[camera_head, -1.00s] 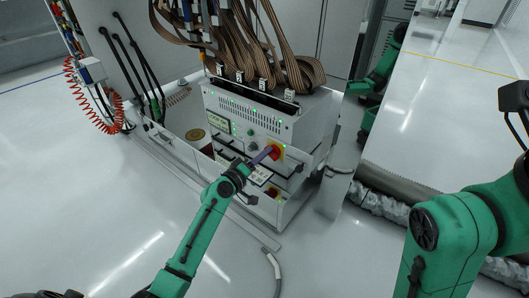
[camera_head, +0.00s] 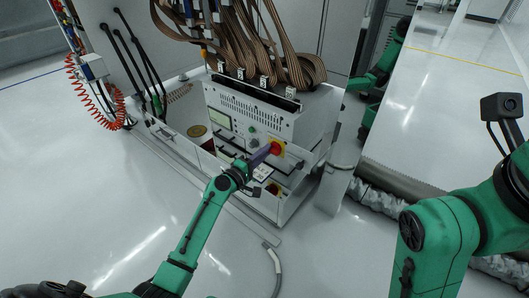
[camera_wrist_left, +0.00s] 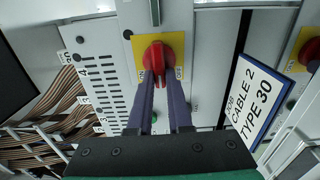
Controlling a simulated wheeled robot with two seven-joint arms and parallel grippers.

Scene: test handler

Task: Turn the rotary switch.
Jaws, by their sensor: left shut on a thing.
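The rotary switch (camera_head: 277,148) is a red knob on a yellow square plate, on the front of a grey-white cabinet. In the left wrist view the red switch (camera_wrist_left: 152,57) has its grip bar upright in the picture, between my two fingers. My left gripper (camera_wrist_left: 160,84) is shut on this bar; its purple-grey fingers also reach the knob in the head view (camera_head: 267,151). The fingers partly hide the knob.
A second red knob (camera_wrist_left: 311,52) on yellow sits at the wrist view's right edge. Brown ribbon cables (camera_head: 265,55) rise from the cabinet top. Handles (camera_head: 290,165) project near the switch. Floor in front is mostly clear.

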